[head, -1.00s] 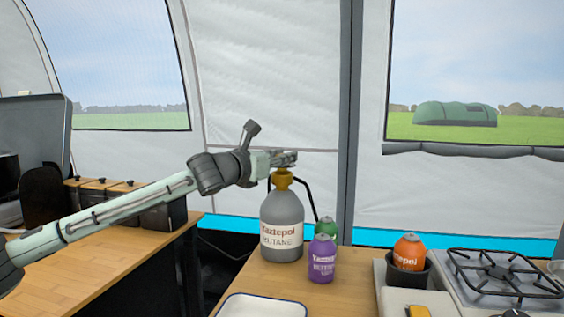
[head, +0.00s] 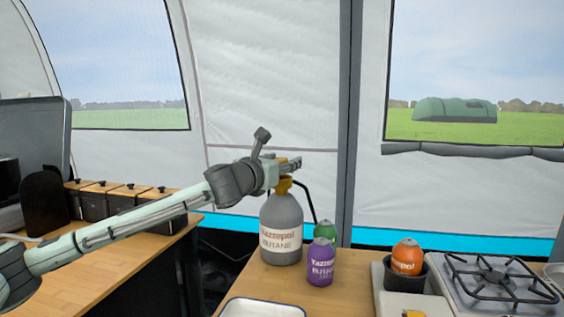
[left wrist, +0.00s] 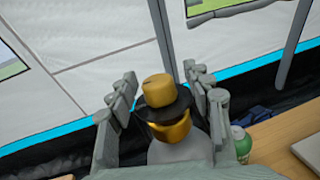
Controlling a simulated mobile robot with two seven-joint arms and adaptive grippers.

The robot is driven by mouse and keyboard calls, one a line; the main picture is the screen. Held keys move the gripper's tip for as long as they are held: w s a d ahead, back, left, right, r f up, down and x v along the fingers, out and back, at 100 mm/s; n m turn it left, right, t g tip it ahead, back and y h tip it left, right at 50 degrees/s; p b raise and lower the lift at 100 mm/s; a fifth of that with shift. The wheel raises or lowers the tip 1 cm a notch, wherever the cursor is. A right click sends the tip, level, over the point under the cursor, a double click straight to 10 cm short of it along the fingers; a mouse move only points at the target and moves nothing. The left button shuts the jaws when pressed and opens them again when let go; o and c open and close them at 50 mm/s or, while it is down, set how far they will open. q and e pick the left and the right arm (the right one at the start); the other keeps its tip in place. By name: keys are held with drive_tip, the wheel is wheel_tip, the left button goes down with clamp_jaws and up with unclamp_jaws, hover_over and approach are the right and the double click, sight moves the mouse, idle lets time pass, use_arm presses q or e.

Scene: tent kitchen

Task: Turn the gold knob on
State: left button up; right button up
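The gold knob (left wrist: 158,91) sits on top of the grey butane bottle (head: 281,228), above a dark collar and a gold valve (left wrist: 172,133). In the head view the gripper largely hides the knob. My left gripper (head: 291,164) is at the top of the bottle. In the left wrist view the left gripper (left wrist: 163,88) is open, with one finger on each side of the knob and a visible gap to each. My right gripper is not in view.
A purple canister (head: 321,262) and a green canister (head: 325,232) stand just right of the bottle. An orange canister (head: 407,257) sits in a dark cup near the gas stove (head: 495,285). A white tray (head: 262,308) lies in front. A black hose runs behind the bottle.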

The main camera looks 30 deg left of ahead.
use_arm(q)
drive_tip(key=shift+r, duration=0.1)
drive_tip(key=s, duration=1.2)
drive_tip(key=shift+d, duration=0.35)
